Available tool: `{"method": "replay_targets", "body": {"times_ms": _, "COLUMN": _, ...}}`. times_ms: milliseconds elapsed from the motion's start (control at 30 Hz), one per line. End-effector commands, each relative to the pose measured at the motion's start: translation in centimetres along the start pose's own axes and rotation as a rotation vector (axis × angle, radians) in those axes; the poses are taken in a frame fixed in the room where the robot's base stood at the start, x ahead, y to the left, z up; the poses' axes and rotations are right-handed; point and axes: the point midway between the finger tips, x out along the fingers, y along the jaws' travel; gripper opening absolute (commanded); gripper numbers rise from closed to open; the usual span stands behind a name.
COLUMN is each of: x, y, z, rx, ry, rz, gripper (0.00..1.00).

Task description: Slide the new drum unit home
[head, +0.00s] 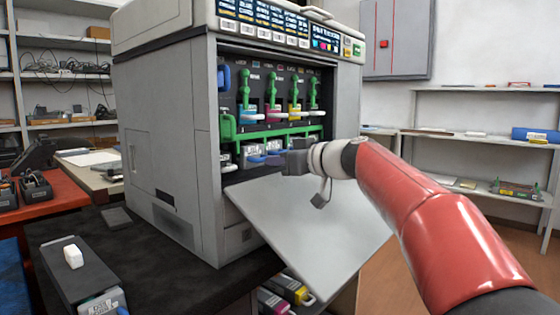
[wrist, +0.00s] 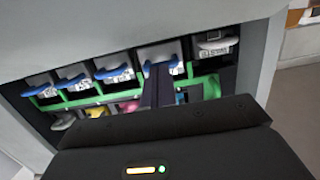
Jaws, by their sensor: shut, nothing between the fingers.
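The printer (head: 165,130) stands with its front door down. A row of drum units with pale labels sits in the lower part of its bay. In the wrist view, one labelled unit (wrist: 160,52) is directly ahead of my fingers, with several blue-handled ones (wrist: 72,83) to its left and a grey-handled one (wrist: 214,42) at the right. Which one is new I cannot tell. My gripper (head: 284,159) is shut and empty at this row; its dark fingers (wrist: 158,85) point at the labelled unit and partly cover it. Whether they touch it is unclear.
Toner cartridges with green levers (head: 272,88) fill the upper row. The lowered door (head: 310,220) lies below my gripper. A dark long unit (head: 82,280) with a white piece (head: 73,256) on it rests on the dark table at front left. More cartridges (head: 285,292) are beneath the table.

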Motion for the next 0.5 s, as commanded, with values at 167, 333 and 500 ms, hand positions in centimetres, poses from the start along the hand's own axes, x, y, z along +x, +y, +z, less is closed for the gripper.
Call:
{"method": "replay_targets", "body": {"times_ms": 167, "x": 0.2, "y": 0.0, "z": -0.1, "rx": 0.0, "ry": 0.0, "rz": -0.001, "gripper": 0.0}}
{"method": "replay_targets", "body": {"times_ms": 333, "x": 0.7, "y": 0.0, "z": -0.2, "rx": 0.0, "ry": 0.0, "rz": -0.002, "gripper": 0.0}}
{"method": "replay_targets", "body": {"times_ms": 500, "x": 1.2, "y": 0.0, "z": -0.2, "rx": 0.001, "ry": 0.0, "rz": -0.001, "gripper": 0.0}}
